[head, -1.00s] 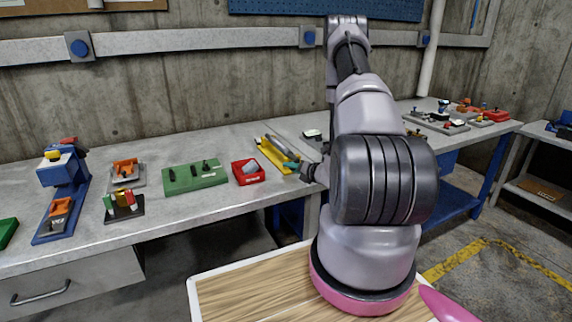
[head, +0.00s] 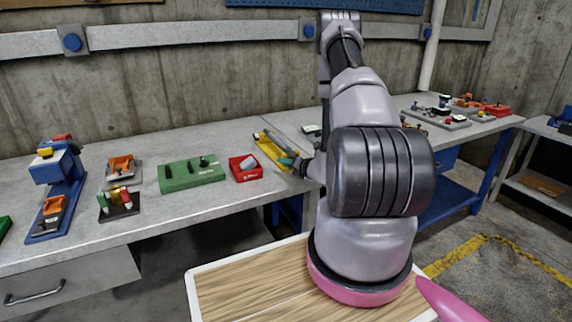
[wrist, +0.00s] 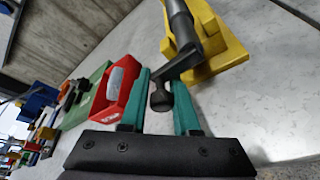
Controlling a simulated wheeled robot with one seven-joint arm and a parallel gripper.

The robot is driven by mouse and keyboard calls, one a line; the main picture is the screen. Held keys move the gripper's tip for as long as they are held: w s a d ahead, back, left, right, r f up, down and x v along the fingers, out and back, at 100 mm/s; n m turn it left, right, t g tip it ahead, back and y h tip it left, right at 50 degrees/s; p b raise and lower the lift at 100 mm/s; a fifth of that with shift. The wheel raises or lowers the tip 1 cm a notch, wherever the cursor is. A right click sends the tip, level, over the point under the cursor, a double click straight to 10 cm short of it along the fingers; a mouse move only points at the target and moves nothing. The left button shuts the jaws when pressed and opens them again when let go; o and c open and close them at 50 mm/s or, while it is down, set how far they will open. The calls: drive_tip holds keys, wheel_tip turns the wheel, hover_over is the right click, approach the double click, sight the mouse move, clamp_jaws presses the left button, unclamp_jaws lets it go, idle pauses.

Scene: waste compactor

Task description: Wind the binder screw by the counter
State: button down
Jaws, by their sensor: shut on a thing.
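The binder screw is a yellow bracket (head: 270,150) with a grey cylinder and a dark crank, lying on the bench. In the wrist view its yellow body (wrist: 222,52) is at the upper right, and the crank arm comes down to a dark round knob (wrist: 160,98). My gripper (wrist: 162,96) has its two teal fingers on either side of the knob and is shut on it. In the head view my gripper (head: 289,162) is at the near right end of the yellow bracket, partly hidden by my arm. No counter readout is legible.
A red box (head: 245,168) stands just left of the binder screw, with a green block (head: 192,173) beyond it. A blue stand (head: 58,180) and small fixtures are farther left. More boards and parts lie on the bench at the right. Bare bench top lies in front of them.

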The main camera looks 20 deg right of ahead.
drive_tip(key=shift+d+r+m, duration=0.1)
drive_tip(key=shift+r+m, duration=0.05)
drive_tip(key=shift+m, duration=0.15)
idle(0.4)
drive_tip(key=r+m+y, duration=0.1)
drive_tip(key=m+y, duration=0.1)
drive_tip(key=m, duration=0.1)
drive_tip(key=shift+d+r+m+t, duration=0.15)
drive_tip(key=shift+r+m+t, duration=0.15)
drive_tip(key=shift+r+t, duration=0.1)
drive_tip(key=m, duration=0.1)
drive_tip(key=r+m, duration=0.1)
drive_tip(key=m+t+y, duration=0.1)
drive_tip(key=m, duration=0.1)
drive_tip(key=shift+d+r, duration=0.3)
drive_tip(key=shift+d, duration=0.1)
drive_tip(key=m, duration=0.1)
drive_tip(key=d+r+m+t, duration=0.1)
drive_tip(key=m, duration=0.1)
drive_tip(key=shift+y, duration=0.3)
drive_tip(key=shift+d+r+m+t, duration=0.1)
drive_tip(key=shift+d+m+t, duration=0.15)
drive_tip(key=shift+m, duration=0.55)
drive_tip(key=shift+d+r+m+t, duration=0.1)
drive_tip(key=shift+d+m+t, duration=0.15)
drive_tip(key=shift+m, duration=0.55)
drive_tip(key=shift+d+r+m+t, duration=0.1)
drive_tip(key=shift+d+m+t, duration=0.15)
drive_tip(key=shift+m, duration=0.55)
drive_tip(key=shift+s, duration=0.1)
